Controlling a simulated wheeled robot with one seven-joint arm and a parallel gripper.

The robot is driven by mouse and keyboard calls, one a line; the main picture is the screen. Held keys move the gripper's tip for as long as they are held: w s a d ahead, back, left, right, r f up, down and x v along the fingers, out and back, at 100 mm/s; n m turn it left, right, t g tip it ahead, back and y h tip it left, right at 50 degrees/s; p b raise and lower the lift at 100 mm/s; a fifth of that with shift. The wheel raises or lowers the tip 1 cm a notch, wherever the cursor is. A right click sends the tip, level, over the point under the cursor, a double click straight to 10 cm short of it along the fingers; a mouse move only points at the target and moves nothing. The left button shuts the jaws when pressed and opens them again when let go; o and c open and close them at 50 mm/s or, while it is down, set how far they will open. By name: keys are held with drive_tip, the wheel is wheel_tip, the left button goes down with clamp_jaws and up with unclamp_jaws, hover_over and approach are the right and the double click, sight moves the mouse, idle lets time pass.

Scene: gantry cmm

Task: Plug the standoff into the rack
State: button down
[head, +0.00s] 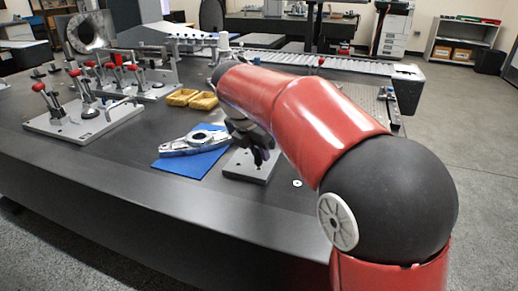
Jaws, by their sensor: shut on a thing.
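My gripper (258,156) is dark and small in the head view. It points down over a flat grey block (237,171) near the table's front edge, which looks like the rack. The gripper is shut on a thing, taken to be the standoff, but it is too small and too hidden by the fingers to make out. I cannot tell whether its lower end touches the block or is above it. My red arm and the gripper hide the block's back right part.
A metal bracket (195,143) lies on a blue mat (190,165) just left of the block. A small washer (297,183) lies to the right. The front table strip is clear.

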drive_tip(key=shift+f+b, duration=0.4)
drive_tip(key=shift+f, duration=0.55)
drive_tip(key=c, duration=1.2)
unclamp_jaws()
drive_tip(key=shift+r, duration=0.15)
